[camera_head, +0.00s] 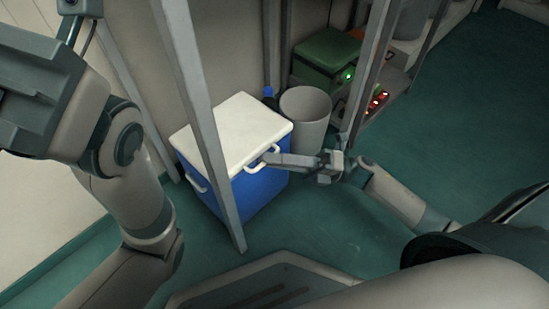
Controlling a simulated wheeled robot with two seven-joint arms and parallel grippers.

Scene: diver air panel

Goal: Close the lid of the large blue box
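The large blue box (262,192) stands on the floor left of the middle, behind a grey upright post. Its white lid (240,128) lies over the top and looks down, with no clear gap along the edges I can see. A white handle (262,156) sticks out at the box's right front, and another is on the left front. My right gripper (270,160) reaches in from the right, with its fingertips at the right handle. I cannot tell whether they touch it or how far apart they are.
A grey post (205,115) crosses in front of the box, and another post (372,70) stands to the right. A grey bin (306,112) and a dark bottle (269,95) are behind the box. A green case (326,55) is farther back. Green floor is open at right.

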